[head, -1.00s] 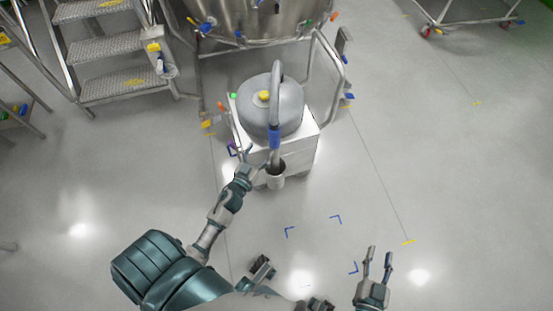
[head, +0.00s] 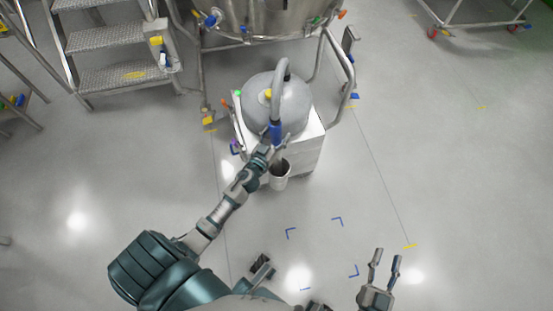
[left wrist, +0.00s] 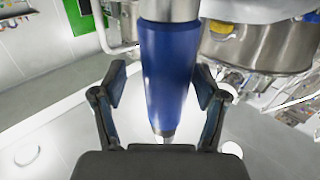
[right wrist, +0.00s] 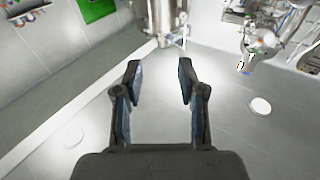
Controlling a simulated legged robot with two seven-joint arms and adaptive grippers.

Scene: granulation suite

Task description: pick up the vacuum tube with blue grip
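The vacuum tube is a grey curved pipe with a blue grip (head: 276,131), rising from a metal cup (head: 279,178) at the front of the vacuum unit (head: 277,100). My left gripper (head: 276,145) is at the tube, around the blue grip's lower part. In the left wrist view the blue grip (left wrist: 171,75) stands upright between the two open fingers (left wrist: 162,90), with gaps visible beside it. My right gripper (head: 385,255) is open and empty over bare floor at the lower right; its spread fingers also show in the right wrist view (right wrist: 159,85).
A large steel vessel (head: 265,18) on a tubular frame stands behind the vacuum unit. Metal steps (head: 110,45) stand at the upper left, and a wheeled cart (head: 480,22) at the upper right. The floor to the right and in front is clear, with blue corner marks.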

